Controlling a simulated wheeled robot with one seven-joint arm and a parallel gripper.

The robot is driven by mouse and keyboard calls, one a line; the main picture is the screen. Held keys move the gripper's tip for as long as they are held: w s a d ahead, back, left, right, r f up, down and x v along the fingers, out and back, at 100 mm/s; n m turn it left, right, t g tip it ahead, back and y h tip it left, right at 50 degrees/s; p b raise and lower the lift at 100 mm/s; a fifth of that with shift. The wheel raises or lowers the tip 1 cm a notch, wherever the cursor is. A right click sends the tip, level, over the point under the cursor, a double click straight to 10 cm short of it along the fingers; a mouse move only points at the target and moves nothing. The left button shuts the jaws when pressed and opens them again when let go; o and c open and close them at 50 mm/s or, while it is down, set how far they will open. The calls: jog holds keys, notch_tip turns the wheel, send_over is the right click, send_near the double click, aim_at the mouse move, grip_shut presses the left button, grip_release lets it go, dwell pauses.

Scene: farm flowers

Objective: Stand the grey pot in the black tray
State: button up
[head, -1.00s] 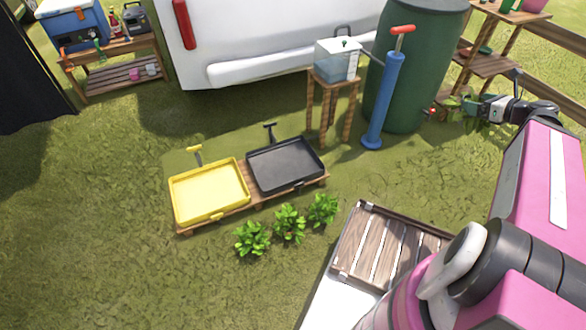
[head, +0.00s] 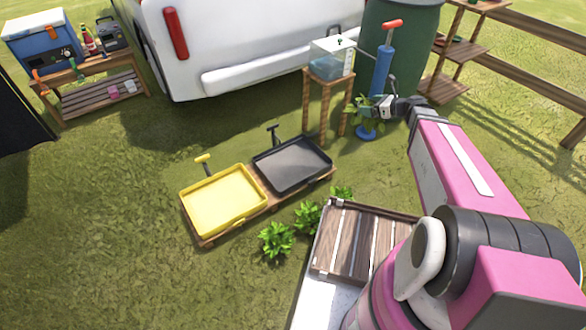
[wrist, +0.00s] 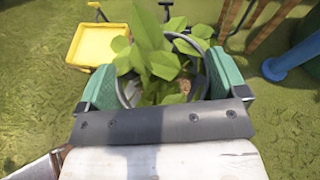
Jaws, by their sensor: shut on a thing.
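The black tray (head: 291,166) lies on a low wooden pallet beside a yellow tray (head: 222,200) and looks empty. My gripper (head: 380,106) is in the air to the right of the black tray, in front of the blue pump. It is shut on the grey pot, which holds a leafy green plant (head: 364,122). In the wrist view the grey pot (wrist: 124,92) shows as a round rim between the green fingers, roughly upright. The plant (wrist: 150,60) hides most of the pot and much of the ground beyond. The yellow tray (wrist: 96,44) shows there at upper left.
A wooden stand (head: 328,92) with a clear water container (head: 332,60) stands between the black tray and the blue pump (head: 383,70). Several small green plants (head: 276,240) grow in front of the pallet. Open grass lies to the left.

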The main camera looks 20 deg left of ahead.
jog(key=s+a+f+n+g, duration=0.2)
jog(key=a+f, duration=1.5)
jog(key=a, duration=0.1)
jog(key=s+a+f+n+g+y, duration=0.1)
jog(key=s+a+f, duration=0.5)
jog(key=f, duration=0.4)
jog(key=s+a+f+n+g, duration=0.1)
jog(key=s+a+f, duration=0.4)
jog(key=a+f, duration=0.4)
jog(key=shift+w+a+f, duration=0.35)
jog(key=shift+w+f, duration=1.5)
jog(key=shift+w, duration=0.1)
jog(key=shift+w+a+f, duration=0.4)
jog(key=shift+w+f, duration=1.4)
jog(key=shift+w, duration=0.15)
jog(key=shift+w+a+f, duration=0.35)
jog(key=shift+w+f, duration=1.5)
jog(key=shift+w, duration=0.1)
jog(key=shift+f, duration=0.2)
jog(key=o, duration=0.8)
jog(key=shift+d+r, duration=0.25)
jog(key=shift+r, duration=0.05)
jog(key=v, duration=1.1)
jog(key=shift+w+d, duration=0.2)
jog(key=shift+d, duration=0.05)
